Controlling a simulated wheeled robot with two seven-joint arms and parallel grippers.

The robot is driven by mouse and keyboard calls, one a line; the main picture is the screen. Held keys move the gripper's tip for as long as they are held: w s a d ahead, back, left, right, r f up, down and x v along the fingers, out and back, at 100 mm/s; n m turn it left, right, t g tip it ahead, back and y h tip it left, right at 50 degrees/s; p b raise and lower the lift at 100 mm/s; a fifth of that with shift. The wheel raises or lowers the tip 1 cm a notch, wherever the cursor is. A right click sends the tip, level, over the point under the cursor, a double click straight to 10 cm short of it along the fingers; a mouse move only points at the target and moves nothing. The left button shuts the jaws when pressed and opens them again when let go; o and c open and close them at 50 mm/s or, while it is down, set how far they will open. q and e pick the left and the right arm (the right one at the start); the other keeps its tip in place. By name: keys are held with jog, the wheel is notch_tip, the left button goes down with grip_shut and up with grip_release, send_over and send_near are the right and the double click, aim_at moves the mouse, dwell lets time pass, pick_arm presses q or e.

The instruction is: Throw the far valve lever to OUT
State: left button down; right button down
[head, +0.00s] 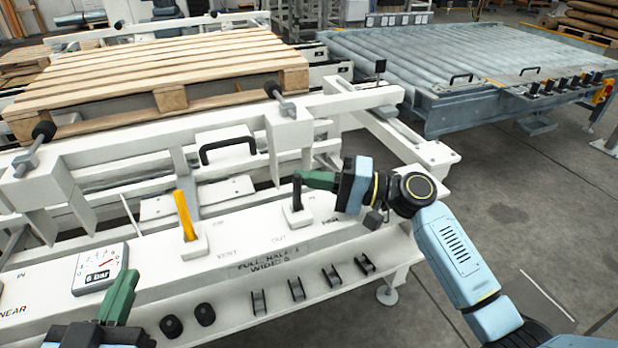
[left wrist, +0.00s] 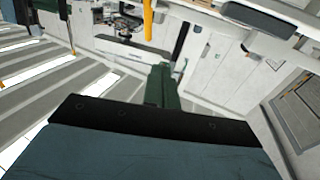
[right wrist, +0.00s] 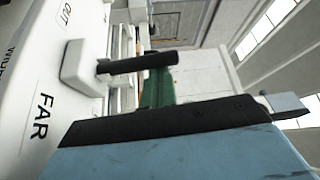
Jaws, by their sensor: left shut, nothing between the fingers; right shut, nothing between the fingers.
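The far valve lever (head: 297,193) is a short black handle in a white block on the console, beside the OUT, IN and FAR labels. It stands roughly upright in the head view. In the right wrist view the lever (right wrist: 135,64) sticks out of its block, with the FAR label (right wrist: 41,120) near it. My right gripper (head: 302,178) is shut with its green fingertips right at the lever's upper end; I cannot tell whether they touch.
A yellow lever (head: 185,215) stands left of the far lever, by the VENT label. A black handle (head: 228,148) and a wooden pallet (head: 160,70) lie behind. A roller conveyor (head: 430,60) is at the back right.

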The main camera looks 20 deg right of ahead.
jog(key=shift+s+b, duration=0.35)
jog(key=shift+b, duration=0.1)
jog(key=shift+s+f, duration=0.1)
jog(key=shift+s, duration=0.15)
pick_arm(q)
notch_tip(320, 180, up, 6)
jog(key=s+d+t+h, duration=0.1)
jog(key=t+h, duration=0.1)
jog(key=t, duration=0.2)
jog(key=shift+s, duration=0.35)
pick_arm(e)
jog(key=shift+s, duration=0.15)
pick_arm(q)
jog(key=shift+r, duration=0.2)
pick_arm(e)
jog(key=shift+s+d, duration=0.1)
jog(key=shift+s, duration=0.05)
